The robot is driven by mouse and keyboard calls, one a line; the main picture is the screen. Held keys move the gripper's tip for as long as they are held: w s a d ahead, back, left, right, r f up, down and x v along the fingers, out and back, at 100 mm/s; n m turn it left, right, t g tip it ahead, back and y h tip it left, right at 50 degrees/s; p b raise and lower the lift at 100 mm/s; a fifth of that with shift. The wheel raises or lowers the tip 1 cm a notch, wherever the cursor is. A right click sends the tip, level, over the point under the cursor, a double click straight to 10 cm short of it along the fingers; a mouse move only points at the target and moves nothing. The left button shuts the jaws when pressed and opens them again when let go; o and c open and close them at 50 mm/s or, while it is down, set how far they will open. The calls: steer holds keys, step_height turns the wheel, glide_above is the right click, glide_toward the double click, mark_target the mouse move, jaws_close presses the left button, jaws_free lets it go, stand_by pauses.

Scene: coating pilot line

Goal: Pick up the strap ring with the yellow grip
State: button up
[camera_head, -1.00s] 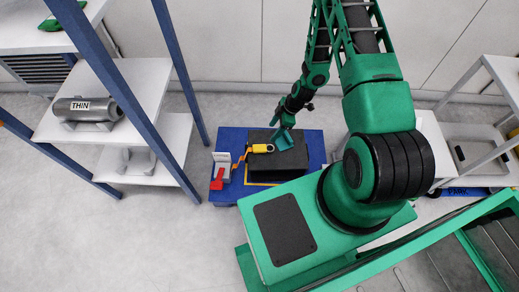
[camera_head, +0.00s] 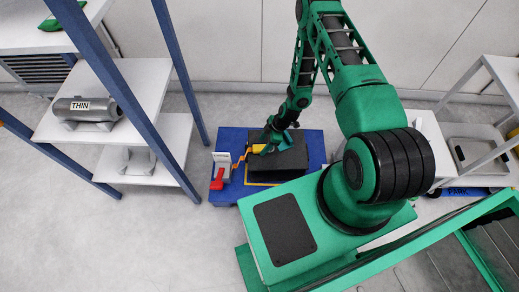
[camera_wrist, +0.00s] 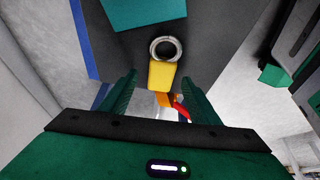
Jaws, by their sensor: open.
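The strap ring has a yellow grip (camera_head: 258,148), a grey metal ring and an orange strap (camera_head: 239,161). It is at the left part of a dark block on a blue platform. In the wrist view the yellow grip (camera_wrist: 161,75) lies just ahead of and between my open fingers, with the metal ring (camera_wrist: 165,48) beyond it. My gripper (camera_wrist: 161,86) is open and not closed on it. In the head view my gripper (camera_head: 268,140) is over the grip and partly hides it and the ring.
The dark block (camera_head: 291,158) sits on the blue platform (camera_head: 229,136). A white bracket (camera_head: 222,159) and a red piece (camera_head: 217,179) stand at its left. A shelf with a cylinder labelled THIN (camera_head: 100,109) is left. A teal piece (camera_wrist: 136,12) shows beyond the ring.

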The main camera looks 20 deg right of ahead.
steer(key=shift+x, duration=0.9)
steer(key=c, duration=1.2)
steer(key=shift+r, duration=0.2)
